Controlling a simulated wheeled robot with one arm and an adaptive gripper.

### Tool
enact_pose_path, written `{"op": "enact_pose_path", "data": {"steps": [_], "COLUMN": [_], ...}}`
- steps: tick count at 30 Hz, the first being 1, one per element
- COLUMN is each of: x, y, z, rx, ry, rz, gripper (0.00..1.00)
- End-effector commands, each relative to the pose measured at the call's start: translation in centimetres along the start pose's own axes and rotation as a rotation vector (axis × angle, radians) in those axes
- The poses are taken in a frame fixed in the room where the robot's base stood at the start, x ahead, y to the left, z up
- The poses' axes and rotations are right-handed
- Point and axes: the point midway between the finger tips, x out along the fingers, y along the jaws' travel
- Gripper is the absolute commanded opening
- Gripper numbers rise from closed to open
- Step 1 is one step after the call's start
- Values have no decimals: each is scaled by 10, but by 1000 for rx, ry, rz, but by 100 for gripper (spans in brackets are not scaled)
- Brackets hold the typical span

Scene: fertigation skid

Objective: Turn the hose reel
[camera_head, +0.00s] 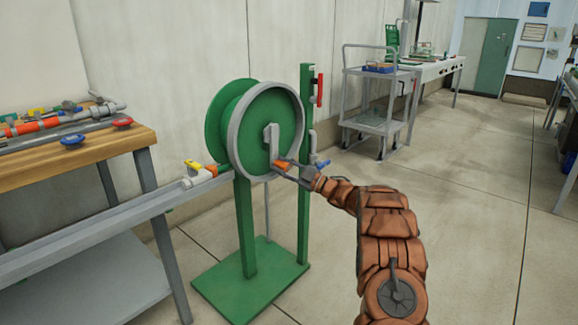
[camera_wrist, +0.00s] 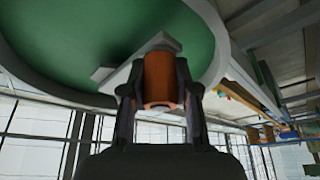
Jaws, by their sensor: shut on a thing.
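The hose reel is a green drum with a grey rim (camera_head: 301,120), held on a green stand (camera_head: 246,225). A grey crank arm (camera_head: 271,137) hangs down from near the reel's middle. My gripper (camera_head: 283,168) is shut on the orange crank handle (camera_head: 281,164) at the lower right of the reel's face. In the wrist view the orange handle (camera_wrist: 160,80) sits between both fingers, and the grey crank arm (camera_wrist: 122,75) runs behind it to the left. The reel's green face (camera_wrist: 90,30) fills the upper left there.
A wooden-topped bench (camera_head: 95,150) with pipe fittings and a grey rail stands at the left, close to the reel. A grey cart (camera_head: 375,125) stands behind at the right. The floor (camera_head: 470,190) right of my arm is clear.

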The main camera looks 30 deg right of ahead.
Motion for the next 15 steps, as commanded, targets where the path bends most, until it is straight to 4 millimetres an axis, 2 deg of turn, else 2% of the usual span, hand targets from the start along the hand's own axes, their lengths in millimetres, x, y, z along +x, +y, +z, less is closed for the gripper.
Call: {"op": "enact_pose_path", "data": {"steps": [15], "x": [8], "y": [-3], "z": [-1], "rx": [-26], "ry": [8], "rz": [-19], "gripper": [0]}}
